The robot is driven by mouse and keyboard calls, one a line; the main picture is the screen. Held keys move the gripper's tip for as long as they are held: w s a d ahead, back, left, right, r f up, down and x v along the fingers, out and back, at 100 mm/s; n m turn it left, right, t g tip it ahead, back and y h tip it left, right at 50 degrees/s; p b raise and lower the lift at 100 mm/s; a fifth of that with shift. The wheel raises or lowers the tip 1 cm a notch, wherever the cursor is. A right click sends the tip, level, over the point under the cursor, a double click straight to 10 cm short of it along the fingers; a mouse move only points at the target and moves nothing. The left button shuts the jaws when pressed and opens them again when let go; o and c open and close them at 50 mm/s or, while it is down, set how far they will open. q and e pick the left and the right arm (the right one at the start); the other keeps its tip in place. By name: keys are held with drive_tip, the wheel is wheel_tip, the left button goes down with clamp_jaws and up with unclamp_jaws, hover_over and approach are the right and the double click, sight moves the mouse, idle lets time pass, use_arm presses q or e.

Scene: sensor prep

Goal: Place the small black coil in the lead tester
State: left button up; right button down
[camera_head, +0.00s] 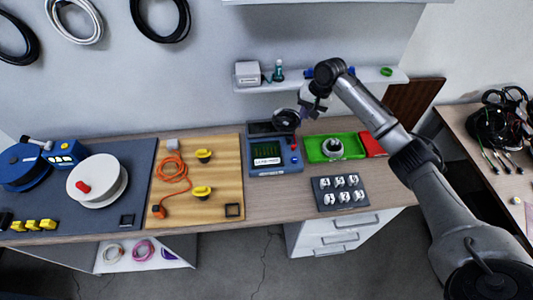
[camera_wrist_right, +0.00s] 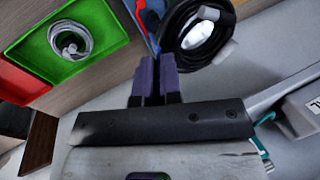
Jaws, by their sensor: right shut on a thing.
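The small black coil (camera_head: 286,120) is in my right gripper (camera_head: 303,112), raised above the back right part of the lead tester (camera_head: 268,172). In the right wrist view the coil (camera_wrist_right: 179,38) is a black ring with pale lead ends, beside the purple fingertips (camera_wrist_right: 155,74). My right gripper is shut on its edge. The lead tester is a blue-grey box with a dark green-lit screen; its back part is partly hidden by the coil. A corner of it shows in the right wrist view (camera_wrist_right: 143,20). My left gripper is not in view.
Right of the tester is a green tray (camera_head: 314,156) holding a grey-white coil (camera_head: 333,146), then a red tray (camera_head: 372,145). A dark rack (camera_head: 318,198) with several pale pieces sits in front. A wall shelf (camera_head: 300,83) hangs close behind the gripper.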

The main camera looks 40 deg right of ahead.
drive_tip(key=shift+m, duration=0.4)
drive_tip(key=shift+w+a+f, duration=0.15)
drive_tip(key=shift+a+f, duration=1.15)
drive_tip(key=shift+f, duration=0.8)
drive_tip(key=shift+w+a+f, duration=0.1)
drive_tip(key=shift+a+f, duration=1.2)
drive_tip(key=shift+f, duration=0.75)
drive_tip(key=shift+w+a+f, duration=0.15)
drive_tip(key=shift+a+f, duration=1.15)
drive_tip(key=shift+f, duration=0.8)
drive_tip(key=shift+f, duration=0.1)
drive_tip(key=c, duration=1.3)
unclamp_jaws()
